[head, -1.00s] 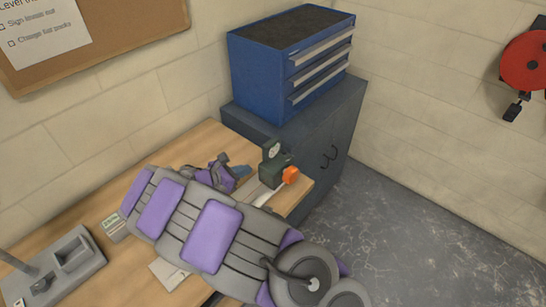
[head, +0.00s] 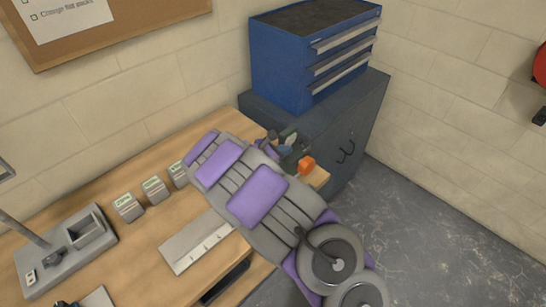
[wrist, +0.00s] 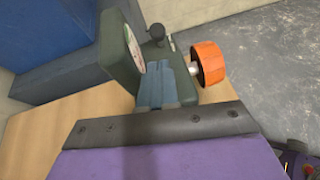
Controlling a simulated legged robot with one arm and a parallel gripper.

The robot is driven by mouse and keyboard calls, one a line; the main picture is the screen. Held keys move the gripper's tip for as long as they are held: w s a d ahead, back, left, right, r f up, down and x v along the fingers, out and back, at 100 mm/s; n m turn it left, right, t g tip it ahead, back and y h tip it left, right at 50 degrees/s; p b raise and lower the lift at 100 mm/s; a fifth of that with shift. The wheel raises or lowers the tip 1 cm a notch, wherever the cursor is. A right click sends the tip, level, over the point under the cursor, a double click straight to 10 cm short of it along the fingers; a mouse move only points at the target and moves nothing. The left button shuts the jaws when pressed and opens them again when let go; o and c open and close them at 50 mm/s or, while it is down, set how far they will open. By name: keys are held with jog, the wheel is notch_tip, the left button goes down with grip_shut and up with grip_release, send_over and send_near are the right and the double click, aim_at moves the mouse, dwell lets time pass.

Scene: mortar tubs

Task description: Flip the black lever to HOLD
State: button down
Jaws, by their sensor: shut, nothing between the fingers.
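A dark green device with a pale dial face stands at the bench end; its body (wrist: 122,50) fills the upper middle of the wrist view. A round orange knob (wrist: 208,62) sticks out on its right; the knob also shows in the head view (head: 307,165). A small black knob-ended part (wrist: 157,32), seemingly the black lever, stands at the device's top, beyond my fingertips. My gripper (wrist: 164,68) is shut and empty, its blue-grey fingers in front of the device. I cannot tell whether they touch it. No HOLD marking is readable. In the head view my arm hides much of the device.
A blue drawer chest (head: 312,60) sits on a dark cabinet (head: 350,115) behind the device. Three small labelled boxes (head: 127,208), a pale plate (head: 190,245) and a grey fixture (head: 65,262) are on the wooden bench (head: 150,245). Bare floor lies to the right.

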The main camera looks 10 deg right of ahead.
jog(key=shift+w+d+r, duration=0.25)
jog(key=shift+d, duration=0.25)
jog(key=shift+w+d+r, duration=0.2)
jog(key=shift+w+d, duration=0.05)
jog(key=shift+d, duration=0.2)
jog(key=shift+r, duration=0.2)
jog(key=shift+r+p, duration=0.1)
jog(key=shift+p, duration=0.5)
jog(key=shift+d+y, duration=0.1)
jog(key=shift+y, duration=0.2)
